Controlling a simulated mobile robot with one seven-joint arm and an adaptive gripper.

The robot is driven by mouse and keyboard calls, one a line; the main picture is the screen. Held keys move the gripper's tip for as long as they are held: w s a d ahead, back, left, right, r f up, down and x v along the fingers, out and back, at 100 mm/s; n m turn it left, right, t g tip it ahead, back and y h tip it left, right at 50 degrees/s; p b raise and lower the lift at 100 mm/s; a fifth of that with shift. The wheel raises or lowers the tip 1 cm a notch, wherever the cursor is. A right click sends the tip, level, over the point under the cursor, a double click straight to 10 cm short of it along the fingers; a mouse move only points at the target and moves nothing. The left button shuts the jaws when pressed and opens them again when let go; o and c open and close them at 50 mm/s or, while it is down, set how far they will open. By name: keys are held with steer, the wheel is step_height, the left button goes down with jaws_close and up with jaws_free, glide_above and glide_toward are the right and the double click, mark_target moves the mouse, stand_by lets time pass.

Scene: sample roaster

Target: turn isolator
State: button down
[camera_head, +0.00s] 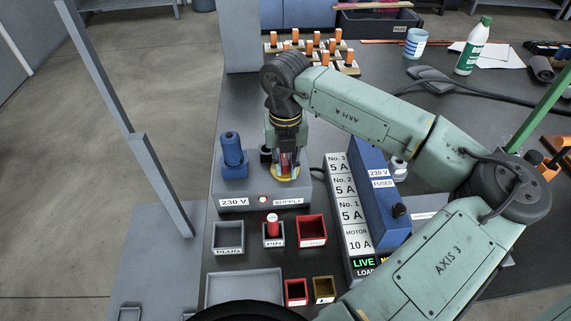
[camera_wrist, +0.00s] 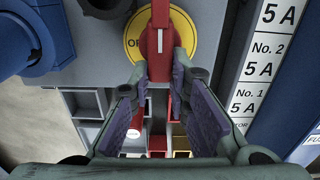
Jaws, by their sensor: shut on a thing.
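The isolator is a red handle (camera_wrist: 159,50) with a white line, on a round yellow plate (camera_wrist: 186,40). The letters "OF" show on the plate to the left of the handle; the rest is covered. My gripper (camera_wrist: 159,72) is shut on the handle, one finger on each side of it. In the wrist view the handle runs up and down the picture. In the head view my gripper (camera_head: 285,160) points down over the grey 230 V supply box (camera_head: 240,190) and hides most of the handle. A lamp on the box front looks pale with a red tint.
A blue plug (camera_head: 233,150) stands on the box's left side. In front are small trays marked plug (camera_head: 228,250) and pin, the latter holding a red pin (camera_head: 272,225), and a red tray (camera_head: 312,243).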

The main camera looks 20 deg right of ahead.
steer(key=shift+f, duration=0.1)
steer(key=shift+d+f+n+b, duration=0.15)
steer(key=shift+n+b, duration=0.45)
steer(key=shift+b, duration=0.45)
steer(key=n+b, duration=0.2)
steer(key=b, duration=0.1)
steer(key=shift+d+n, duration=0.25)
steer(key=shift+n, duration=0.05)
steer(key=n+b, duration=0.2)
steer(key=d+n+b, duration=0.1)
steer(key=n+b, duration=0.1)
steer(key=n, duration=0.1)
steer(key=shift+w, duration=0.15)
steer(key=n, duration=0.1)
steer(key=n+b, duration=0.1)
steer(key=n, duration=0.2)
steer(key=shift+w+d+r, duration=0.2)
steer(key=shift+w, duration=0.05)
steer(key=n, duration=0.1)
steer(key=n+b, duration=0.1)
steer(key=n, duration=0.2)
steer(key=shift+w+d+n, duration=0.25)
steer(key=shift+w+n, duration=0.05)
steer(key=shift+w, duration=0.1)
steer(key=shift+r, duration=0.1)
steer(key=c, duration=1.5)
jaws_free()
